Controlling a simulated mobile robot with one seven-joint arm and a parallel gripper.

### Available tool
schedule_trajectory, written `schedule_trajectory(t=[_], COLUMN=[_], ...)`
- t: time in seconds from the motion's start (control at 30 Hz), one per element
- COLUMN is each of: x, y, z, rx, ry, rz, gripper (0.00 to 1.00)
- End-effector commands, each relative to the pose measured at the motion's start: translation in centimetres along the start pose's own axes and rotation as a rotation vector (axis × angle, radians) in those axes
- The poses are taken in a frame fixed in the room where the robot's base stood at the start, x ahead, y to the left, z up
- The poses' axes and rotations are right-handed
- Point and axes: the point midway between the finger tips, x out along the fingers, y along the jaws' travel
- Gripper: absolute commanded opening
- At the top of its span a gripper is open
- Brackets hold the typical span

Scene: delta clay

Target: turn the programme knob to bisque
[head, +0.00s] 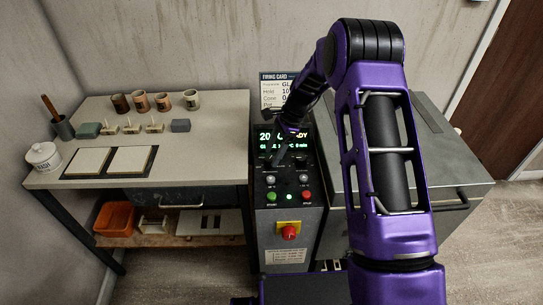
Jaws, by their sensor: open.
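The kiln control panel (262,178) stands upright in the middle, between the table and the kiln. Its lit display (266,137) shows green text, partly covered by my arm. My gripper (277,160) is open and just in front of the panel, below the display. The programme knob cannot be made out; small dark shapes around the gripper are too small to tell apart. Whether my fingers touch a knob cannot be told.
Below are a green button (270,197), a red button (307,196) and a red switch on a yellow plate (289,232). The grey kiln (460,170) is at right. The left table (215,120) holds cups, clay pieces, tiles and a white jar (42,156).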

Motion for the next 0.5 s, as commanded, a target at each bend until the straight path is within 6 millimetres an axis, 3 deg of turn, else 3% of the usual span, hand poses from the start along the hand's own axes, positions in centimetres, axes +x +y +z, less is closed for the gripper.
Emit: schedule_trajectory(t=[0.2,0.47,0.5], x=[1.6,1.6,1.6], y=[0.0,0.0,0.0], z=[0.0,0.0,0.0], rx=[0.0,-0.001,-0.001], ry=[0.0,0.0,0.0], rz=[0.0,0.0,0.0], gripper=[0.71,0.71,0.65])
